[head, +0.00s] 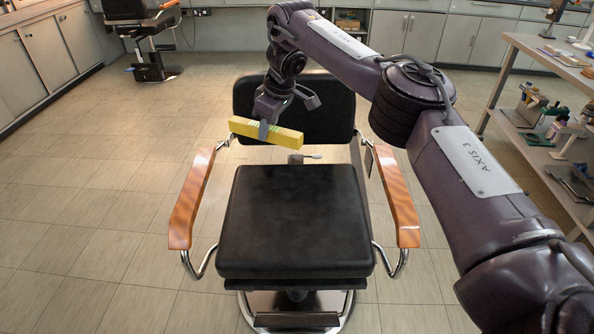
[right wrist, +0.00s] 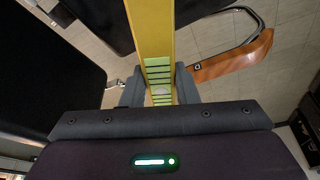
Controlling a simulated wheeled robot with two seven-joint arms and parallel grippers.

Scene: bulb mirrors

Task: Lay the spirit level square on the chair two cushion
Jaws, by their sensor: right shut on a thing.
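The yellow spirit level (head: 285,136) is in my right gripper (head: 264,130), which is shut around its middle. In the head view it hangs in the air over the rear of the chair, in front of the backrest, tilted slightly down to the right. The black chair cushion (head: 296,220) lies below and nearer to me, bare. In the right wrist view the level (right wrist: 152,30) runs up the picture between the two fingers (right wrist: 160,88), with green markings near the grip. My left gripper is not in view.
Wooden armrests stand left (head: 192,198) and right (head: 396,198) of the cushion, and the black backrest (head: 325,105) rises behind it. Another chair (head: 140,40) stands back left. A shelf unit (head: 550,120) with bottles is at the right. Floor around the chair is open.

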